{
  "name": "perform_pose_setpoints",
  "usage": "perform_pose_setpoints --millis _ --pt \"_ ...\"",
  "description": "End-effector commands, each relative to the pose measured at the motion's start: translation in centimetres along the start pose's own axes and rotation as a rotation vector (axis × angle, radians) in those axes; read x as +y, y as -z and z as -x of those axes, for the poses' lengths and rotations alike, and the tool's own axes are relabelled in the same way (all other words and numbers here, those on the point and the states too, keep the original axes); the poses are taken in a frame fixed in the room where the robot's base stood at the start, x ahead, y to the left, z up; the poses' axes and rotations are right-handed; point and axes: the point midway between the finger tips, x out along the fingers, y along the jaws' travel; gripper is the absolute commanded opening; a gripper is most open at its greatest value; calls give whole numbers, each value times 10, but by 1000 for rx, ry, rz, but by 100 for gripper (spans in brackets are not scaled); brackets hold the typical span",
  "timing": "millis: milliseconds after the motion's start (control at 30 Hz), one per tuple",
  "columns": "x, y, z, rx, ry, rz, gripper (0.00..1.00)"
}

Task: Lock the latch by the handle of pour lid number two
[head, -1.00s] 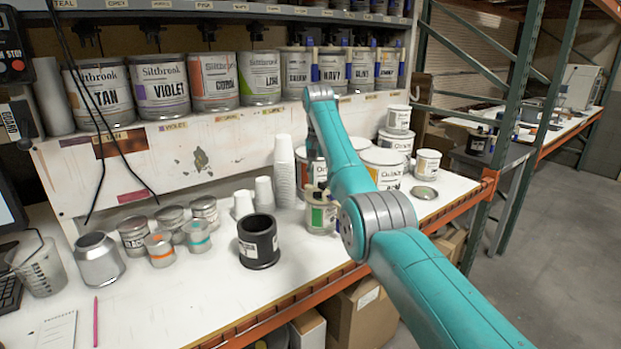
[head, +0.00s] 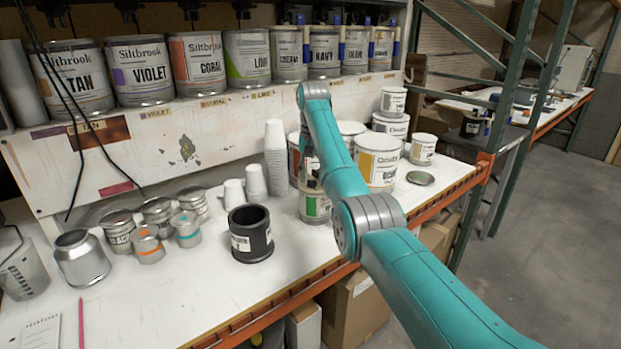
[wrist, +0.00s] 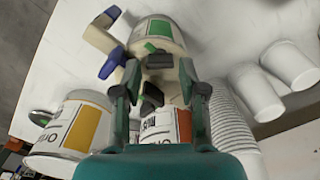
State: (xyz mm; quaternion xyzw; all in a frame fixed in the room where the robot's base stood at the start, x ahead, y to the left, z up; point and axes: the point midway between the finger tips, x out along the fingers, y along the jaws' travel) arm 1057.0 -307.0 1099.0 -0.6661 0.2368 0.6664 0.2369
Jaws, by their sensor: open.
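A can with a green label (head: 315,207) stands on the bench, partly hidden behind my arm. In the wrist view the green-labelled can (wrist: 158,32) carries a beige pour lid (wrist: 172,73) with a beige handle (wrist: 103,36) and a blue piece (wrist: 112,63) on its left side. My gripper (wrist: 160,76) is open, its fingers spread over the beige lid's near side. Dark parts show between the fingers, and I cannot tell whether anything touches. The blue piece is just left of the left finger. No number is readable on the lid. The head view hides the gripper behind my arm.
White cups (head: 275,155) stand stacked left of the green-labelled can. Larger cans, one labelled in ochre (head: 377,162), crowd its right and back. A black cup (head: 250,233) stands in front to the left. Shelf cans (head: 324,52) with blue parts line the back.

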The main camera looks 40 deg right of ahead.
Motion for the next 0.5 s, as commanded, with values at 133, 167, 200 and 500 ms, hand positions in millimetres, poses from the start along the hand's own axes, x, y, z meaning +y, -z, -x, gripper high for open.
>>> perform_pose_setpoints --millis 133,167,200,500 --pt "2 -1 -12 0 0 -1 42" --pt "2 -1 -12 1 0 -1 42" --pt "2 -1 -13 1 0 -1 42" --pt "2 -2 -14 1 0 -1 37"
